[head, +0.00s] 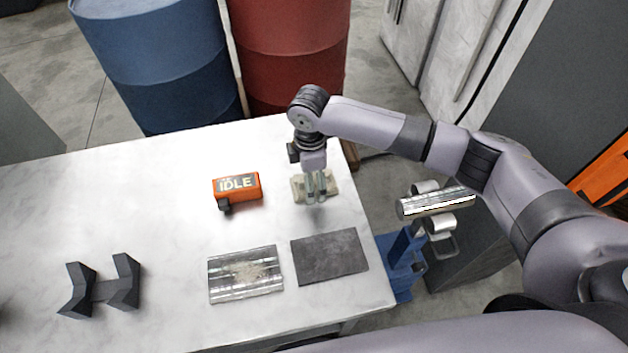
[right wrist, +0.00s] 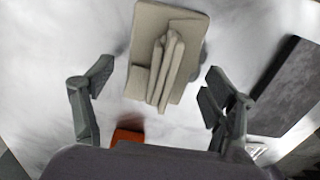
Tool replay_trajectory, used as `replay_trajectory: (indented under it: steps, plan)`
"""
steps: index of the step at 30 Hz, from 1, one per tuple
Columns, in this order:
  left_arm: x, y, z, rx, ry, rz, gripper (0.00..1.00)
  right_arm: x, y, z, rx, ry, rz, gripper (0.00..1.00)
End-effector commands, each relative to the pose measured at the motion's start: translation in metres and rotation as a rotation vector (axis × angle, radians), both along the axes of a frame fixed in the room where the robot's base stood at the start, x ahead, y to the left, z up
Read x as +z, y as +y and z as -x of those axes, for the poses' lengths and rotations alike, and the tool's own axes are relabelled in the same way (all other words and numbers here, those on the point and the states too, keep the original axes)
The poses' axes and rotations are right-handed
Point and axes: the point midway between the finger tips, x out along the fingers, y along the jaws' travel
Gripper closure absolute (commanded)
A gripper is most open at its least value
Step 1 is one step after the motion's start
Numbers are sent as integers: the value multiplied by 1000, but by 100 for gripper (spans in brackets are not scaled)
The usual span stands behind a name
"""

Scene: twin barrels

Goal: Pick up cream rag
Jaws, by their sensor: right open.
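The cream rag (head: 299,186) lies folded on the white table (head: 150,200), near its right back part. In the right wrist view the rag (right wrist: 166,55) shows raised folds along its middle. My right gripper (head: 318,197) is over the rag in the head view, pointing down. In the right wrist view its two fingers (right wrist: 155,90) are spread wide, with the rag between and beyond them. The gripper holds nothing. I cannot tell its exact height above the rag. My left gripper is not in view.
An orange box marked IDLE (head: 237,188) stands left of the rag. A dark grey slab (head: 329,257) and a shiny ridged plate (head: 245,274) lie nearer the front. A black cradle (head: 102,288) is at left. Blue (head: 155,60) and red barrels (head: 290,50) stand behind the table.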

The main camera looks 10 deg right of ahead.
Motion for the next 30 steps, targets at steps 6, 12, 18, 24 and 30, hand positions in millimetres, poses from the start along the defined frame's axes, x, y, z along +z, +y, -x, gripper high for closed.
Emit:
replay_trajectory:
  steps: [6,12,18,24,30]
  plan:
    - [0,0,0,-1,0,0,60,0,0,0,0,-1,0,25]
    - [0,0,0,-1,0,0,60,0,0,0,0,-1,0,38]
    - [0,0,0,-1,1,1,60,1,0,0,0,-1,0,52]
    - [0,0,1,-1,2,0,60,1,0,0,0,-1,0,65]
    - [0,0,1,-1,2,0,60,1,0,0,0,-1,0,74]
